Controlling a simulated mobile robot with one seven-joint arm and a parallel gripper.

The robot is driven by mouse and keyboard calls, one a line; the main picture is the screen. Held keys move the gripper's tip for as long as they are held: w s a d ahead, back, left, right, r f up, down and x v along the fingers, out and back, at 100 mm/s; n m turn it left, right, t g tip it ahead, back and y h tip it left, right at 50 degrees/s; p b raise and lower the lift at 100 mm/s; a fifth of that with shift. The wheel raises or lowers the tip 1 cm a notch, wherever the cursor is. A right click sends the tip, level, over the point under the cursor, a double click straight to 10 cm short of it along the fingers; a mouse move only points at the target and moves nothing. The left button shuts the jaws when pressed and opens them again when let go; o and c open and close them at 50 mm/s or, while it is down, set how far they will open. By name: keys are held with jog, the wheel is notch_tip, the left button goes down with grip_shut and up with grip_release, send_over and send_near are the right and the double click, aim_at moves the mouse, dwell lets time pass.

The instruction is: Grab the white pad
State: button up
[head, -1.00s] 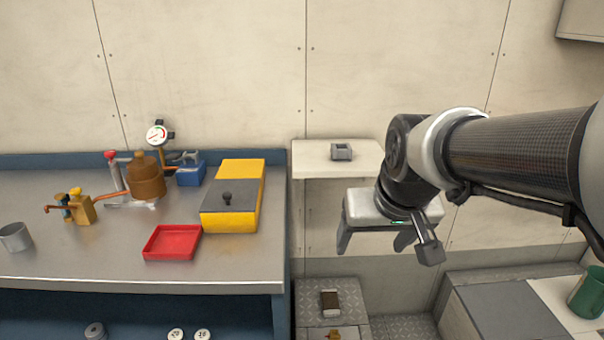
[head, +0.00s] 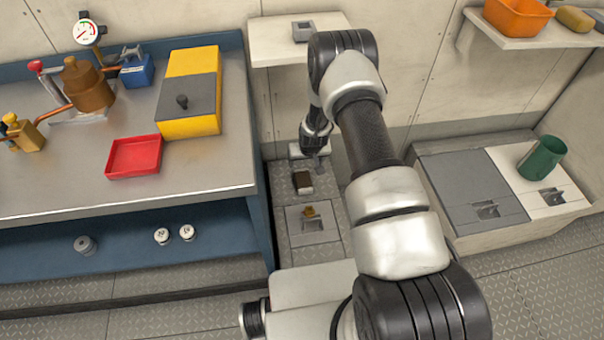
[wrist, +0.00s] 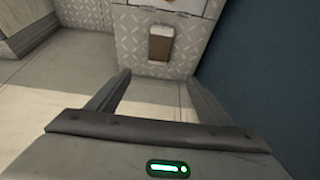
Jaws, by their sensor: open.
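A small block-shaped pad (head: 303,182), dark brown on one part and whitish on another, lies on the diamond-plate step between the workbench and the right-hand lockers. In the head view my gripper (head: 310,160) is low, just behind the pad, partly hidden by my own arm.
The steel workbench (head: 215,170) edge stands close on the left, with a red tray (head: 134,157) and yellow box (head: 193,90). A shelf (head: 270,45) is above. A recessed hatch (head: 315,225) with a brass piece lies in front of the pad. Lockers (head: 470,190) flank the right.

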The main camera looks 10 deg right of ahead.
jog(key=b, duration=0.4)
send_near(303, 180)
jog(key=x, duration=0.3)
jog(key=shift+s, duration=0.1)
jog(key=b+x, duration=0.3)
jog(key=x, duration=0.2)
jog(key=shift+f, duration=0.15)
jog(key=shift+w+f, duration=0.2)
jog(key=shift+w, duration=0.1)
jog(key=shift+r, duration=0.1)
jog(key=c, duration=1.2)
